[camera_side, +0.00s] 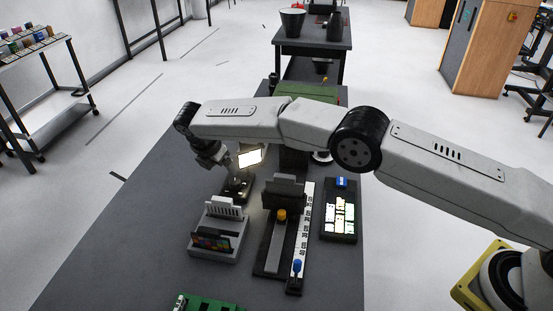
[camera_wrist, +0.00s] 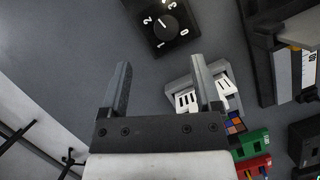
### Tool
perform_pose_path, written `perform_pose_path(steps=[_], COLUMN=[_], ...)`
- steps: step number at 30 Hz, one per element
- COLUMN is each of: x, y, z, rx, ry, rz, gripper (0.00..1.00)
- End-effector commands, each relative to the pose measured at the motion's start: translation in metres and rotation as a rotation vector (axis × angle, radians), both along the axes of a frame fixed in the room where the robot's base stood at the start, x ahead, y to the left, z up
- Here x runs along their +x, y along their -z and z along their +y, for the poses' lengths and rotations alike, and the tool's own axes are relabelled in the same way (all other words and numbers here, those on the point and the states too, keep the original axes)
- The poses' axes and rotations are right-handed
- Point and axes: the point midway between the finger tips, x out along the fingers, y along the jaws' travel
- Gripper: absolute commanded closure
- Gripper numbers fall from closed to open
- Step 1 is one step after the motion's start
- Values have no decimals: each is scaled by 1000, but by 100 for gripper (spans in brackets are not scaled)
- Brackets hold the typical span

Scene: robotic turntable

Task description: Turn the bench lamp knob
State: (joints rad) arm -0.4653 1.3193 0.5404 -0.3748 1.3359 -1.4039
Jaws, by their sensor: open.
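The lamp knob (camera_wrist: 166,24) is a round black dial on a square black plate marked 0 to 3, at the top of the wrist view. In the side view its dark base (camera_side: 237,188) sits on the bench, below a bright lit lamp panel (camera_side: 249,158). My gripper (camera_wrist: 160,60) is open and empty. Its two fingers point toward the plate, and the knob lies beyond the fingertips, apart from them. In the side view my gripper (camera_side: 222,163) hangs just above and left of the knob base. The knob's exact setting is hard to read.
A grey holder (camera_side: 215,243) with white slotted and coloured cards stands in front of the knob. A black slider device with a yellow knob (camera_side: 281,214) and a keypad box (camera_side: 339,226) stand to the right. The bench left of the knob is clear.

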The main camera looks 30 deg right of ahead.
Motion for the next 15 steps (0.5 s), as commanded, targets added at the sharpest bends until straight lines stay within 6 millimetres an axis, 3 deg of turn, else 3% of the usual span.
perform_pose_path(steps=[15], x=[-6], y=[1], z=[-16], rx=[46], ry=[-633], rz=[11], gripper=[19])
